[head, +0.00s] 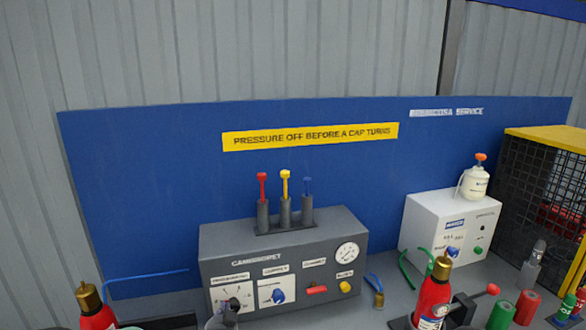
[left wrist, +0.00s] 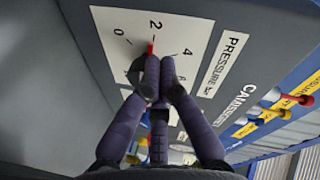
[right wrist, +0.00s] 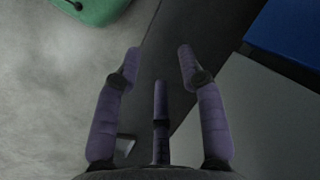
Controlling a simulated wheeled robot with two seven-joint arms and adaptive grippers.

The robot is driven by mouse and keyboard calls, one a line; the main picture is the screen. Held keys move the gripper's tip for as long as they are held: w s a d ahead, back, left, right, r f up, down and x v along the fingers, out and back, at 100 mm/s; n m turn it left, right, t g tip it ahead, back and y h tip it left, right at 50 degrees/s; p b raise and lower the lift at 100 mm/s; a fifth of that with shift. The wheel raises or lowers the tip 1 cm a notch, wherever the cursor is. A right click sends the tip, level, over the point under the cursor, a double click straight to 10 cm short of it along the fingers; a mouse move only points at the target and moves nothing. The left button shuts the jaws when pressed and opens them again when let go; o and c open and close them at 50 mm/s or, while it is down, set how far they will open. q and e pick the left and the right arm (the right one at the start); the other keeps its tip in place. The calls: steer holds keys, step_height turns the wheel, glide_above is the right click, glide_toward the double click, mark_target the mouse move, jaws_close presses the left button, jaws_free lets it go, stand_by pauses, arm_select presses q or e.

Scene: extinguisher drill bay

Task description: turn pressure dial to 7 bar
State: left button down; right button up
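The pressure dial's white plate (head: 226,293) is at the left end of the grey console front. The dial's red pointer (left wrist: 150,47) stands at about 2. My left gripper (left wrist: 157,66) has its fingertips drawn close together at the dial's dark knob (left wrist: 134,72), which is mostly covered, and appears shut on it. My right gripper (right wrist: 158,62) is open and empty, its fingers spread above a dark strip and a pale surface.
The grey console (head: 215,245) also carries a blue knob (head: 278,296), a red control (head: 316,290), a yellow button (head: 345,287) and a round gauge (head: 347,253). A red extinguisher (head: 433,298) stands at front right, another (head: 97,316) at front left. A white box (head: 425,220) is behind right.

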arm_select(q)
steer(key=shift+w+d+r+p, duration=0.15)
steer(key=shift+d+r+p, duration=0.25)
steer(key=shift+d+p, duration=0.3)
steer(key=shift+d+r, duration=0.1)
steer(key=shift+d, duration=0.35)
stand_by(0.4)
steer(key=shift+p, duration=0.45)
steer(key=shift+w+r, duration=0.1)
steer(key=shift+r, duration=0.2)
steer(key=v, duration=0.3)
steer(key=f+p+v, duration=0.1)
steer(key=v, duration=0.1)
steer(key=shift+s+d+r, duration=0.1)
steer(key=shift+s+d, duration=0.2)
steer(key=shift+s, duration=0.15)
